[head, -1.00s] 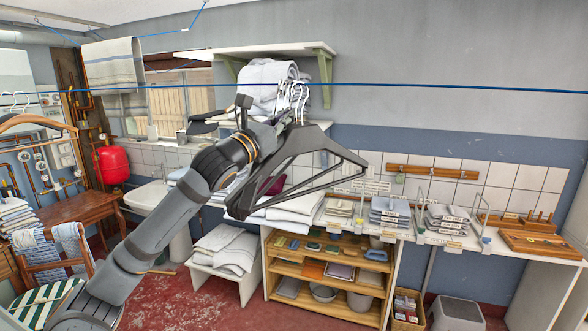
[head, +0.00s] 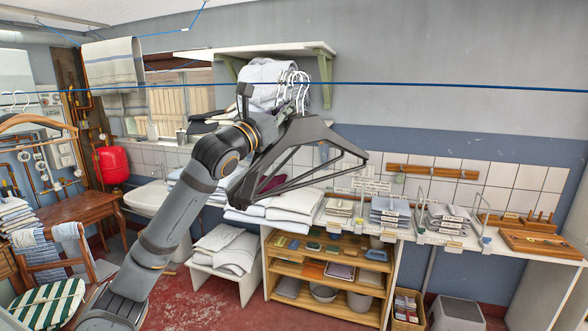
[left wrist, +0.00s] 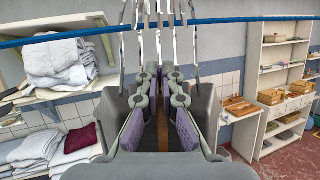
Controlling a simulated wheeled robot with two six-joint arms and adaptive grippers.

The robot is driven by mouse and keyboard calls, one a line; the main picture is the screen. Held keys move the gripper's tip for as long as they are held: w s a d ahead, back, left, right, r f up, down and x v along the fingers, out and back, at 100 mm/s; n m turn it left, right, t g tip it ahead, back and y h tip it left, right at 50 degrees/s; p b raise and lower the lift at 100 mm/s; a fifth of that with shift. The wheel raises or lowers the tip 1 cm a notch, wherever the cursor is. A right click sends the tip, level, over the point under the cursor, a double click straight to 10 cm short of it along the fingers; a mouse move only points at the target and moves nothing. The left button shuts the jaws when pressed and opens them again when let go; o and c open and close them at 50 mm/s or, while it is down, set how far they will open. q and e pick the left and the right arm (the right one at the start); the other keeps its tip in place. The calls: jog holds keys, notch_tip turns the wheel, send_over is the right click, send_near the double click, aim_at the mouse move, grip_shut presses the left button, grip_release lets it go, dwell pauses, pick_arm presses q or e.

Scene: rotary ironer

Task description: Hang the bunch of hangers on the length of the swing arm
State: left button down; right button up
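The bunch of dark hangers (head: 318,136) with pale metal hooks (head: 299,88) hangs from my left gripper (head: 276,122), in the middle of the head view. My left gripper is shut on the hangers near their necks. In the left wrist view the purple-padded fingers of the gripper (left wrist: 163,88) close around the necks, and the hooks (left wrist: 158,45) stand up beyond them. The hooks overlap a blue line (head: 430,87) in both views; I cannot tell whether they touch it. I cannot make out the swing arm. My right gripper is not in view.
A wall shelf (head: 262,49) with folded white laundry stands behind the hangers. Below are folded linen stacks (head: 290,204) and a wooden shelf unit (head: 318,288). A striped towel (head: 113,65) and wooden hangers (head: 35,119) hang at left. The upper right wall area is clear.

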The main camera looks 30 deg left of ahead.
pick_arm(q)
jog(key=shift+w+d+r, duration=0.15)
jog(key=shift+d+r, duration=0.05)
jog(key=shift+r, duration=0.1)
jog(key=shift+w+a+r, duration=0.1)
jog(key=shift+w+r, duration=0.05)
jog(key=shift+r, duration=0.15)
jog(key=shift+w+r, duration=0.15)
jog(key=shift+w, duration=0.35)
jog(key=shift+s, duration=0.15)
jog(key=shift+r, duration=0.15)
